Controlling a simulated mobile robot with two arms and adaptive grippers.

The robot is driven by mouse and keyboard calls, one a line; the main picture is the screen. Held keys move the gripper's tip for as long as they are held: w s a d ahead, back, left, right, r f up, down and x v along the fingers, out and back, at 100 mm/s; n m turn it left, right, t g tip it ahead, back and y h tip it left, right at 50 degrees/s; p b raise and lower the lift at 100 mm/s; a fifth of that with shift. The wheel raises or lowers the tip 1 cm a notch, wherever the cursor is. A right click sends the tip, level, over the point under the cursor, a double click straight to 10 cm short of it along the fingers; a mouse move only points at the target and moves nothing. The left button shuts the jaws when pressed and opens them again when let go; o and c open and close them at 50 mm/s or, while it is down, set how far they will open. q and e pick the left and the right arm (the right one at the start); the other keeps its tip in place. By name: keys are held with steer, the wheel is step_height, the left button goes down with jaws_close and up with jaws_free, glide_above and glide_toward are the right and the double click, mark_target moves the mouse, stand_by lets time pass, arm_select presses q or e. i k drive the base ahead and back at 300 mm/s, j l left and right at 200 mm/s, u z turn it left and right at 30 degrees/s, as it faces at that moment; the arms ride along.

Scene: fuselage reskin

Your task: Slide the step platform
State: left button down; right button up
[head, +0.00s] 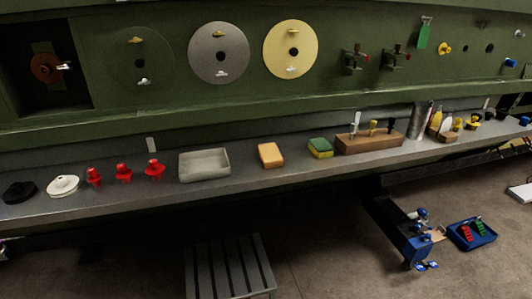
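The step platform (230,268) is a grey slatted platform at the bottom centre of the head view. It stands on the brown floor, below and in front of the long grey shelf. Its slats run away from me and its near end is cut off by the bottom edge of the picture. A bit of reddish edge shows at its lower right.
The grey shelf (110,202) carries a tray (204,164), red fittings, sponges and a wooden block of tools. A dark beam with a blue device (418,248) and a blue tray (472,233) are at right. Floor (325,265) right of the platform is clear.

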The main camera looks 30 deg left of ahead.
mark_target(238, 268)
steer(key=u, duration=1.3)
